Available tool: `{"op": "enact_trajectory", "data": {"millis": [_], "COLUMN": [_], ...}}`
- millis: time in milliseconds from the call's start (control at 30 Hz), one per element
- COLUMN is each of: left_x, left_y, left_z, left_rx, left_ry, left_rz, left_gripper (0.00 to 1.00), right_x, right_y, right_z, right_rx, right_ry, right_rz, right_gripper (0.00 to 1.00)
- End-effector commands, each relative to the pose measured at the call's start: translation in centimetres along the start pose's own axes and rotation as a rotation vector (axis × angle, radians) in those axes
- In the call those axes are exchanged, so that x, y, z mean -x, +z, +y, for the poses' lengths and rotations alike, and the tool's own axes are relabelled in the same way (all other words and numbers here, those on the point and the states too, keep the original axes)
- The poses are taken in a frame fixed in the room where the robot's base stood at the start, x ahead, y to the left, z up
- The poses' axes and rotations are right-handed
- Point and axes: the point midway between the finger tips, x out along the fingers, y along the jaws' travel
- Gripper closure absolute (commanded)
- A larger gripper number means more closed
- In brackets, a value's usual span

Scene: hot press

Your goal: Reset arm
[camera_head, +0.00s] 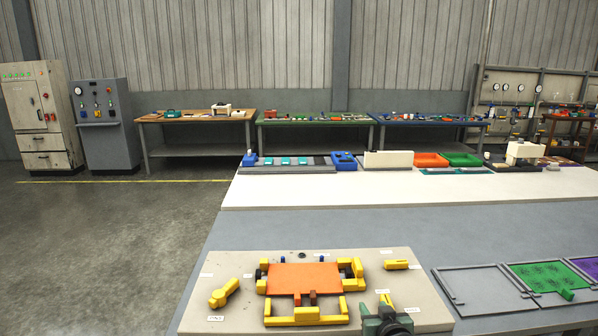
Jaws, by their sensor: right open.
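My right gripper (386,314) shows at the bottom edge, right of centre, dark green and black, cut off by the frame. It is open, in front of the beige board's lower right part, near a small yellow piece. I see nothing held in it. My left gripper is not in view. The beige board (230,268) lies on the grey table and carries a press-like fixture with an orange plate (303,279) and yellow blocks around it.
A yellow handle (224,293) lies at the board's left. Grey, green and purple framed panels (545,277) lie at the right. A white table (300,191) with orange (431,159) and green trays stands behind. The grey table (400,222) is clear behind the board.

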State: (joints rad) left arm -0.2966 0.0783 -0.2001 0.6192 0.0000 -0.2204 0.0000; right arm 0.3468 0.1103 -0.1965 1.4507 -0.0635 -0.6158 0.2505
Motion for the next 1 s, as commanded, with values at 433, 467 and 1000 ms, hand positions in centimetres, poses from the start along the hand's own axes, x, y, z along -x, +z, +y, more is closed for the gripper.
{"op": "enact_trajectory", "data": {"millis": [433, 467, 1000], "left_x": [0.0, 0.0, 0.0], "left_y": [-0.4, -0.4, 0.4], "left_z": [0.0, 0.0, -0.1], "left_rx": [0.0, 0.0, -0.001], "left_ry": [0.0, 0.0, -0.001], "left_rz": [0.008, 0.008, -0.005], "left_gripper": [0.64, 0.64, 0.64], "right_x": [5.2, 5.9, 25.7], "right_y": [7.2, 7.9, 21.1], "right_z": [-0.3, -0.4, -0.8], "right_rx": [0.017, 0.018, 0.081], "right_ry": [0.004, 0.004, -0.026], "right_rz": [-0.166, -0.183, -0.632], "right_gripper": [0.58, 0.58, 0.58]}}
